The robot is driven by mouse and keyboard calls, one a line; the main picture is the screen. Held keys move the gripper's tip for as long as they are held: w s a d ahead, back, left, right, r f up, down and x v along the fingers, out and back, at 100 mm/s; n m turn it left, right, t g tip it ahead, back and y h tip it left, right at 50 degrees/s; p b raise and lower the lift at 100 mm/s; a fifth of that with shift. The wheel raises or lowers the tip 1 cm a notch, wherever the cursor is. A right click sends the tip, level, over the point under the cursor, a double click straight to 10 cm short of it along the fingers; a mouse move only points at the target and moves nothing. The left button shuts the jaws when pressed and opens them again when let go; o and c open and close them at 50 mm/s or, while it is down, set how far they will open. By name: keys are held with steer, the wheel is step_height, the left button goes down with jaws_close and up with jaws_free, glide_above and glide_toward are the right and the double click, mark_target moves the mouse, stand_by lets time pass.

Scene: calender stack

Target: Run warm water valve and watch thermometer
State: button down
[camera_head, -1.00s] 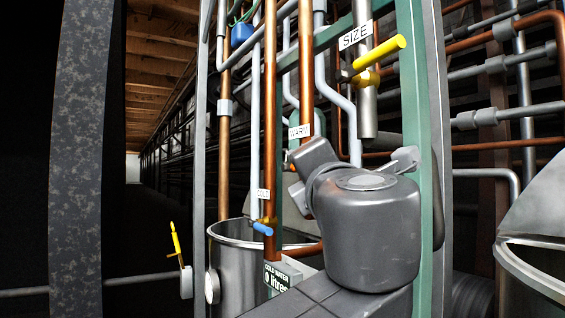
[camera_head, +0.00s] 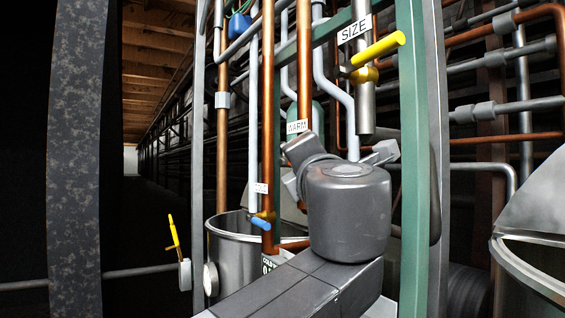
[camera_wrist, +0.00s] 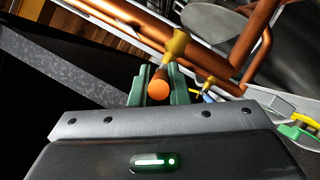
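The warm water pipe carries a white WARM label (camera_head: 297,127) in the head view; its valve below is hidden by my arm. In the wrist view an orange handle (camera_wrist: 158,87) lies end-on between the green fingers of my gripper (camera_wrist: 161,92), in front of a brass valve body (camera_wrist: 176,45). The fingers flank the handle closely, but I cannot tell whether they press on it. My gripper is mostly hidden behind my arm in the head view. A round pale dial (camera_head: 210,279), perhaps the thermometer, sits on the side of the steel tank (camera_head: 228,250); its reading is not legible.
A blue-handled valve (camera_head: 261,223) hangs over the tank. A yellow-handled valve (camera_head: 378,47) is beside the SIZE label (camera_head: 354,29). A COLD WATER counter (camera_head: 268,264) is partly covered by my arm. Green uprights (camera_head: 414,150) and copper pipes surround the arm closely.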

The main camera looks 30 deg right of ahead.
steer(key=shift+r, duration=0.1)
steer(key=r+g+p, duration=0.1)
steer(key=r+p, duration=0.1)
steer(key=p, duration=0.2)
steer(key=shift+n, duration=0.4)
steer(key=shift+g+y, duration=0.4)
steer(key=shift+y, duration=0.1)
steer(key=shift+w+r+n+g, duration=0.3)
steer(key=shift+r+n+g, duration=0.2)
steer(key=shift+g, duration=0.4)
steer(key=c, duration=1.4)
jaws_free()
steer(key=shift+s, duration=0.1)
steer(key=shift+b+v, duration=1.5)
steer(key=shift+v, duration=5.35)
